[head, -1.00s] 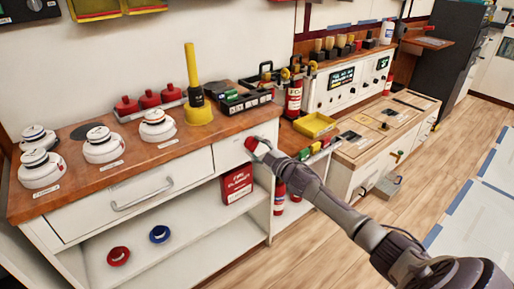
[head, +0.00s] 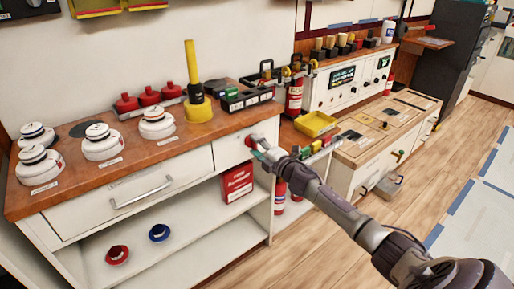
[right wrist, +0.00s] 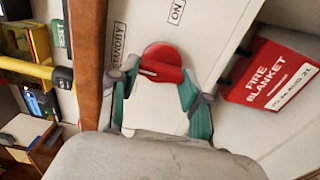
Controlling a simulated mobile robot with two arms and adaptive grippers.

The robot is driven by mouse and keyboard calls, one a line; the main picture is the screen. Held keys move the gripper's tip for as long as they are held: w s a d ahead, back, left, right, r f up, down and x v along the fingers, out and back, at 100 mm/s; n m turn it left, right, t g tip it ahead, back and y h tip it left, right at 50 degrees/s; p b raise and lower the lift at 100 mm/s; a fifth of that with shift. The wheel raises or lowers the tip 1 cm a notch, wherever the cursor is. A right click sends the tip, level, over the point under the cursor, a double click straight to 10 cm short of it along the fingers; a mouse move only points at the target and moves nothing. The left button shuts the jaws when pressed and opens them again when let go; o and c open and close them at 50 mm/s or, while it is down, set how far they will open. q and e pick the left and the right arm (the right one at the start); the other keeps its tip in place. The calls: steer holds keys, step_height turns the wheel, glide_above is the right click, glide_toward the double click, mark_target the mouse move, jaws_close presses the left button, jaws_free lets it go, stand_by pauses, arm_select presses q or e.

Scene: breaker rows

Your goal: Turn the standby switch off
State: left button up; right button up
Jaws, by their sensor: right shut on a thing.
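The standby switch is a red round knob (right wrist: 163,62) with a pale bar across it, on a white cabinet front. It also shows as a small red spot in the head view (head: 249,141). The word STANDBY is printed beside it, and ON stands farther off at the upper right of the right wrist view. My right gripper (right wrist: 160,88), with green finger pads, is shut on the knob, one finger on each side. It also shows in the head view (head: 257,148). Part of the knob is hidden by the fingers. My left gripper is not in view.
A red fire blanket box (head: 237,182) stands on the open shelf just below the switch panel. White detectors, red knobbed items and a yellow plunger-like tool (head: 197,105) stand on the wooden top (head: 137,160). The floor at the right is clear.

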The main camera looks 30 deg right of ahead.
steer(key=shift+f, duration=0.1)
stand_by(0.3)
steer(key=o, duration=1)
steer(key=shift+o, duration=0.8)
steer(key=shift+s, duration=0.5)
steer(key=s, duration=1.1)
steer(key=shift+d, duration=0.45)
